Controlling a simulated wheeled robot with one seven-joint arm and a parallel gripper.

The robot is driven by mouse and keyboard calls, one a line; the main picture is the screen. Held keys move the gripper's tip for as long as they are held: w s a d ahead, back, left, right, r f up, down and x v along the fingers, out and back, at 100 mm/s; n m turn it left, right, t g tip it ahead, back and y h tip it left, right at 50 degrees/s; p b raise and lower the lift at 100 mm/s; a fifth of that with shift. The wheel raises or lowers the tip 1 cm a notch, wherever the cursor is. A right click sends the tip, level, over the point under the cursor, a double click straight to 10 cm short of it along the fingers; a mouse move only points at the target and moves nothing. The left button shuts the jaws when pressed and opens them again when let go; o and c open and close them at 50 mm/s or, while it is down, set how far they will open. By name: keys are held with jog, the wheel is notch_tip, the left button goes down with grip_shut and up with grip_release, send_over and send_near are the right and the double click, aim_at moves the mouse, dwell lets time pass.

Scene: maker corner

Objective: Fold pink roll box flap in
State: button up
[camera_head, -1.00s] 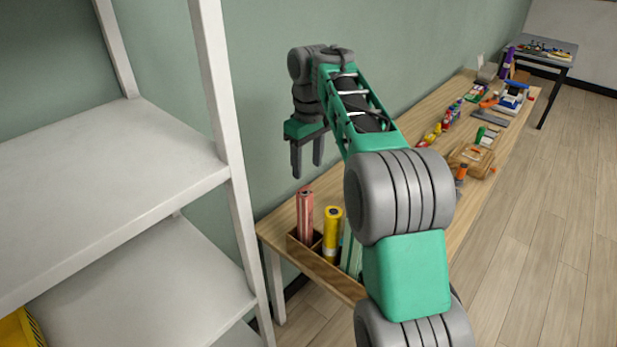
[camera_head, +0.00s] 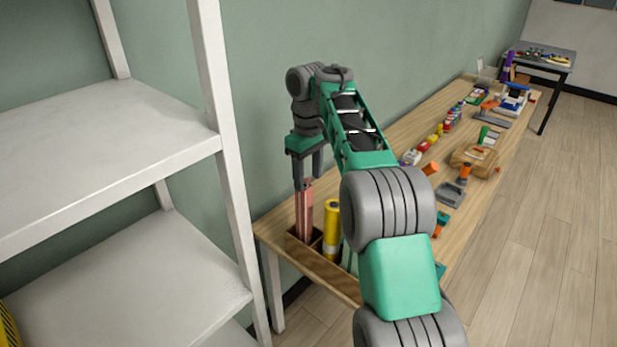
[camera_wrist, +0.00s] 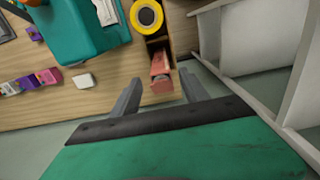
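The pink roll box (camera_head: 304,218) stands upright in the left end of a wooden holder (camera_head: 327,271). My gripper (camera_head: 308,178) points down just above and around its top, one finger overlapping the box in the head view. In the wrist view the pink box (camera_wrist: 159,64) appears between the two spread fingers of my gripper (camera_wrist: 160,78), with no clear contact. Its upper end shows a pink panel and a greyish opening. I cannot tell the exact angle of the flap.
A yellow roll (camera_head: 332,230) stands beside the pink box in the holder. The holder is on a long wooden table (camera_head: 425,142) with several small items further back. A white shelf (camera_head: 110,165) stands close on the left, and the green wall is behind.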

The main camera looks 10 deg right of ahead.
grip_shut()
dwell(0.3)
jog(key=shift+f, duration=0.1)
jog(key=shift+s+d+f+t+y+b, duration=0.3)
jog(key=shift+t+y+b, duration=0.3)
jog(key=shift+b, duration=0.4)
jog(key=shift+s+f+t+y, duration=0.1)
jog(key=shift+t+y, duration=0.2)
jog(key=shift+t, duration=0.3)
jog(key=shift+o, duration=0.5)
grip_release()
